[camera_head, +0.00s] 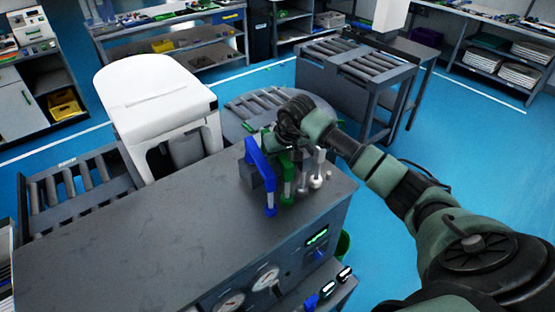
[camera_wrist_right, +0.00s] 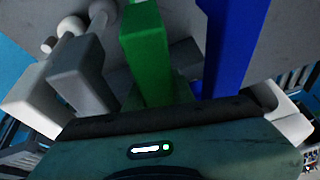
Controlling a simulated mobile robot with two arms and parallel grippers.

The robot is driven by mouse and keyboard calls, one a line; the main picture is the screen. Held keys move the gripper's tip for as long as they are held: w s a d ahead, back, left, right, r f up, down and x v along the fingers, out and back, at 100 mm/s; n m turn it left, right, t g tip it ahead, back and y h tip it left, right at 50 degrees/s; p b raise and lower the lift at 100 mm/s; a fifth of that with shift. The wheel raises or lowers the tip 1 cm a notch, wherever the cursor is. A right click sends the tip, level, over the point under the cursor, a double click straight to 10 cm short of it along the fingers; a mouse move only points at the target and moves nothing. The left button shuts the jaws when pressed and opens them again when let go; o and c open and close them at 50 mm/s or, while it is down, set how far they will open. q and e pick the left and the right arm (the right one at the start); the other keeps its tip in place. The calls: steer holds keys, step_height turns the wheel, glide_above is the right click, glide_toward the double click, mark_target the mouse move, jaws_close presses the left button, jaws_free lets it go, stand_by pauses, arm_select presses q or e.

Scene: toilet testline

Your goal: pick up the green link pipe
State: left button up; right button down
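The green link pipe (camera_head: 287,180) stands upright on the grey worktop, between a blue pipe (camera_head: 262,175) and a grey-white pipe (camera_head: 318,170). In the right wrist view the green pipe (camera_wrist_right: 147,55) rises in the middle, directly in front of the gripper body, with the blue pipe (camera_wrist_right: 232,45) to its right and the grey one (camera_wrist_right: 85,75) to its left. My right gripper (camera_head: 287,132) is at the top of the green pipe, behind the blue one. Its fingertips are hidden or too dark to make out, so its opening and any contact are unclear. My left gripper is out of view.
The worktop (camera_head: 130,235) is clear to the left of the pipes. A control panel with gauges and a lit display (camera_head: 317,237) is on its front. A white toilet (camera_head: 160,100) stands behind it on the left. A roller conveyor (camera_head: 360,65) is farther back.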

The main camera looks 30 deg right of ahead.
steer(key=shift+w+r, duration=0.1)
steer(key=shift+r, duration=0.25)
step_height(320, 180, up, 24)
steer(key=shift+r, duration=0.2)
stand_by(1.2)
